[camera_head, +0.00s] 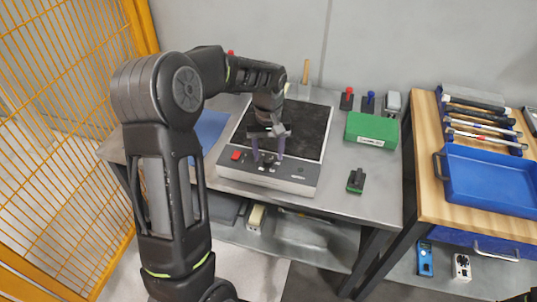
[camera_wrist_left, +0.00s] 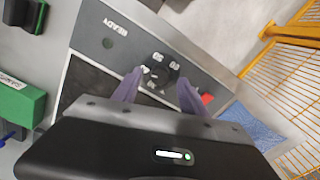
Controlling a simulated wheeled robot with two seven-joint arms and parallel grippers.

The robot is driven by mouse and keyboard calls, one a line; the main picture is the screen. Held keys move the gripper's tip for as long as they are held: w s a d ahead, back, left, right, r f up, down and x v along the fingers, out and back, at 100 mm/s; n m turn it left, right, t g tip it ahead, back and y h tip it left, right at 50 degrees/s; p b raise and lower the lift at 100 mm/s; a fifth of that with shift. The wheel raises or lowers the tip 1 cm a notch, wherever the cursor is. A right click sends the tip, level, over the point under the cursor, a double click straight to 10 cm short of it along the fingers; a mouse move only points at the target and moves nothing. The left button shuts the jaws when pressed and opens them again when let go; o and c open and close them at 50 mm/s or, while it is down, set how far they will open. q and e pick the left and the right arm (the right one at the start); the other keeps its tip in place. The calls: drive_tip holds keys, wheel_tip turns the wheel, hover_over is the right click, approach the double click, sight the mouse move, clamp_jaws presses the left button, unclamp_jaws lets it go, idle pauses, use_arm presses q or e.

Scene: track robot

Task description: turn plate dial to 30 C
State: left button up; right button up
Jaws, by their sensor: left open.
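The hot plate (camera_head: 308,178) is a grey box with a black top on the metal table. Its black dial (camera_head: 268,161) sits on the front panel, right of a red switch (camera_head: 236,155). In the left wrist view the dial (camera_wrist_left: 161,75) shows between the fingers, with white numbers around it; its exact setting is too small to read. My left gripper (camera_head: 268,150) points down over the panel, its purple fingers open on either side of the dial; I cannot tell if they touch it. In the left wrist view the gripper (camera_wrist_left: 160,90) is empty. My right gripper is out of view.
A green box (camera_head: 371,130) and a small black-and-green device (camera_head: 356,180) stand right of the plate. Red and blue knobbed items are behind. A blue tray (camera_head: 490,180) and several tools lie on the wooden bench. A yellow mesh fence (camera_head: 60,110) is at left.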

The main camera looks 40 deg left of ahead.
use_arm(q)
drive_tip(key=shift+f, duration=0.85)
drive_tip(key=shift+c, duration=0.5)
clamp_jaws()
